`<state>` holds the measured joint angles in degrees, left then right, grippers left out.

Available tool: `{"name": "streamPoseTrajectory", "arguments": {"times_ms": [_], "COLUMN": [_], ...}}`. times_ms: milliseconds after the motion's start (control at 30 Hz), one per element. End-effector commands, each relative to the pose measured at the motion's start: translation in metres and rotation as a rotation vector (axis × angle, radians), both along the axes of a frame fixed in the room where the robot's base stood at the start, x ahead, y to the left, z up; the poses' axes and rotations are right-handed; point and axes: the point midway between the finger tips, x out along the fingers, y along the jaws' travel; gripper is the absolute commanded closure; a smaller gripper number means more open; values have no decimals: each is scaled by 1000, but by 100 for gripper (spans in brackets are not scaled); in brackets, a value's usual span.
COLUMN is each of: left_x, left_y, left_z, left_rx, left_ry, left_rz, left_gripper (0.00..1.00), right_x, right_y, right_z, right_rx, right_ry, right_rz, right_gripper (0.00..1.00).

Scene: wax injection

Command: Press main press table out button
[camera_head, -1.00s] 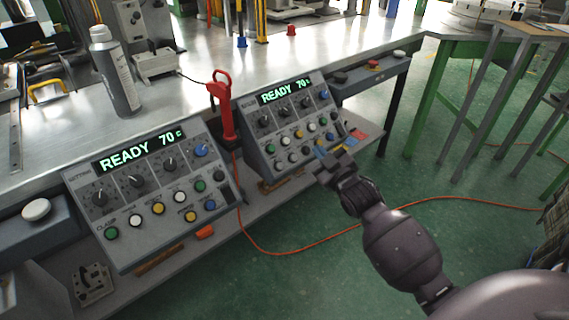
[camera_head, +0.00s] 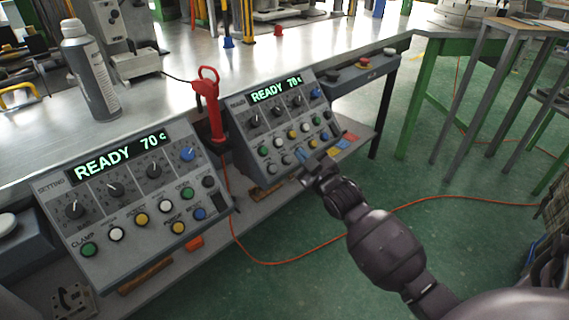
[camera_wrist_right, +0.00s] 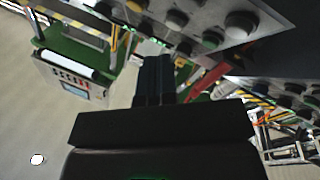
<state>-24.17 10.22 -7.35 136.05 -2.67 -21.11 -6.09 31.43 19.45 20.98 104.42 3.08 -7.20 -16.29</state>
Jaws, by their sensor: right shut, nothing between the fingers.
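Two grey control panels stand at the bench front, each lit "READY 70 C" over knobs and rows of coloured buttons: a left panel (camera_head: 130,190) and a right panel (camera_head: 280,120). The button labels on the right panel are too small to read. My right gripper (camera_head: 308,166) is shut and empty at the right panel's lower right edge, partly covering its lowest buttons. In the right wrist view, the dark shut fingers (camera_wrist_right: 153,75) point toward a grey panel face with round buttons (camera_wrist_right: 176,20). I cannot tell if they touch. My left gripper is not in view.
A red-handled tool (camera_head: 208,105) stands between the panels. A spray bottle (camera_head: 90,70) stands on the metal bench (camera_head: 160,95). A button box (camera_head: 362,70) is at the bench's right edge. An orange cable (camera_head: 330,242) crosses the open green floor.

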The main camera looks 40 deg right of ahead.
Motion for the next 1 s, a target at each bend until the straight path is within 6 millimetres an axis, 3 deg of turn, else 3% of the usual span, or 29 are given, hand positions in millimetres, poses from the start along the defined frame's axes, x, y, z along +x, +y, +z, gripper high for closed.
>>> {"name": "streamPoseTrajectory", "arguments": {"times_ms": [33,333,1000], "left_x": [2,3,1], "left_y": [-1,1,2], "left_z": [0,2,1], "left_rx": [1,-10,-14], "left_ry": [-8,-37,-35], "left_rz": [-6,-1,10], "left_gripper": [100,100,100], "right_x": [4,20,22], "right_y": [0,1,2], "right_z": [-10,-18,-18], "right_rx": [0,0,0], "right_ry": [8,1,-1], "right_rz": [0,-1,1], "right_gripper": [100,100,100]}}
